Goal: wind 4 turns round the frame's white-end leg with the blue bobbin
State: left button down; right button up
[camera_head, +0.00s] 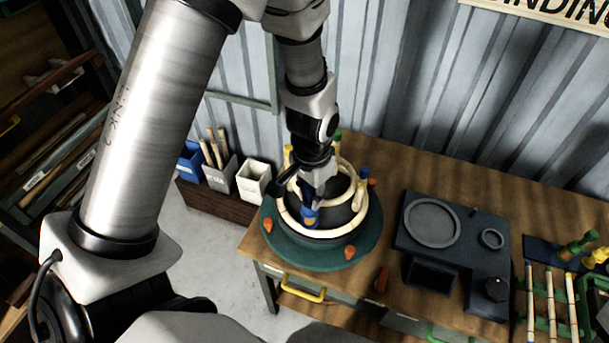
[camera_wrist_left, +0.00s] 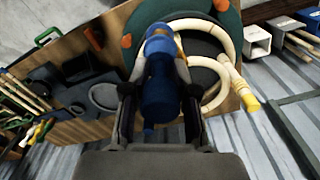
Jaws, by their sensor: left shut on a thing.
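My left gripper (camera_head: 313,190) reaches down over the round black form (camera_head: 343,218) on the green turntable (camera_head: 335,257). It is shut on the blue bobbin (camera_head: 310,216), at the near left side of the form. In the left wrist view the blue bobbin (camera_wrist_left: 160,85) stands between the fingers. Pale cane (camera_head: 335,234) curves around the form; it also shows in the left wrist view (camera_wrist_left: 218,31). One cane end there is yellow (camera_wrist_left: 250,101). I cannot make out a white-end leg or any wound turns. My right gripper is not in view.
Orange pegs (camera_head: 349,252) sit on the turntable's rim. To the right are a dark block with round recesses (camera_head: 455,250), a green and a yellow bobbin (camera_head: 578,246), and a rack of cane rods (camera_head: 549,300). White (camera_head: 253,180) and blue bins stand left of the bench.

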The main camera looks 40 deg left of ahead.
pick_arm(q)
jog(key=shift+w+d, duration=0.35)
jog(key=shift+d, duration=0.25)
jog(key=shift+a, duration=0.15)
jog(key=shift+r, duration=0.15)
notch_tip(320, 180, up, 10)
jog(key=shift+f, duration=0.15)
jog(key=shift+s+r, duration=0.1)
jog(key=shift+r, duration=0.45)
